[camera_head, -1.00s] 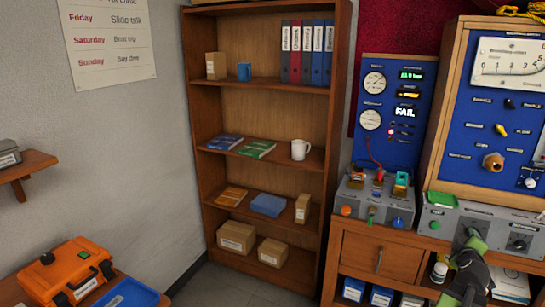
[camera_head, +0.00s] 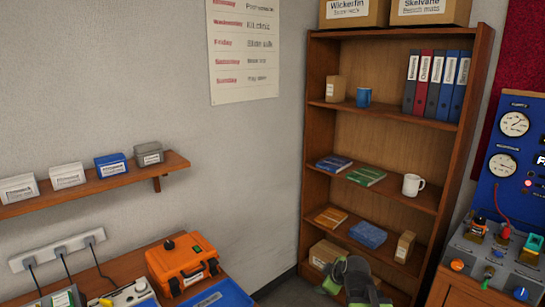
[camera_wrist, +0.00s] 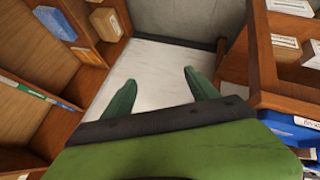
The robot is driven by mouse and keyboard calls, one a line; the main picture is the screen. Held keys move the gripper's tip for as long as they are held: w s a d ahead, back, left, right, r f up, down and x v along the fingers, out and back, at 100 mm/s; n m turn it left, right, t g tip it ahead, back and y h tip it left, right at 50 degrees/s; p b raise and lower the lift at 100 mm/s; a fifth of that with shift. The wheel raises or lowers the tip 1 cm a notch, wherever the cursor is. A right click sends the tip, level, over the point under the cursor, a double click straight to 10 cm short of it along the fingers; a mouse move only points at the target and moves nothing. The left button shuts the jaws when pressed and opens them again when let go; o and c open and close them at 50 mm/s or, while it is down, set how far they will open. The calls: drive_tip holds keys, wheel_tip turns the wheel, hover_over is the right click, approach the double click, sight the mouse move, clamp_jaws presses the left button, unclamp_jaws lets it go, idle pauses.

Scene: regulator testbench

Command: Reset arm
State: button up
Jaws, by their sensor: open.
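My gripper (camera_wrist: 156,92) shows in the wrist view with two green fingers spread apart. It is open and nothing is between the fingers. Pale floor lies beyond them. In the head view my gripper (camera_head: 352,270) is at the lower right, in front of the bottom of the bookshelf. Its fingertips are too small and dark there to make out well.
The wooden bookshelf (camera_head: 313,185) stands in the corner. The blue testbench panel (camera_head: 505,190) is at the right edge. An orange case (camera_head: 183,265) and a blue tray (camera_head: 222,297) sit at the lower left. A wall shelf (camera_head: 100,189) holds several small boxes.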

drive_tip(key=s+a+f+m+g, duration=0.3)
drive_tip(key=s+a+g, duration=0.1)
drive_tip(key=s+a, duration=0.25)
drive_tip(key=s+d+f+m+g+h, duration=0.1)
drive_tip(key=s+d+f+m+g, duration=0.1)
drive_tip(key=s+m, duration=0.6)
drive_tip(key=shift+s+d+g+h, duration=0.45)
drive_tip(key=shift+d+g, duration=0.35)
drive_tip(key=shift+g, duration=0.1)
drive_tip(key=shift+c, duration=0.2)
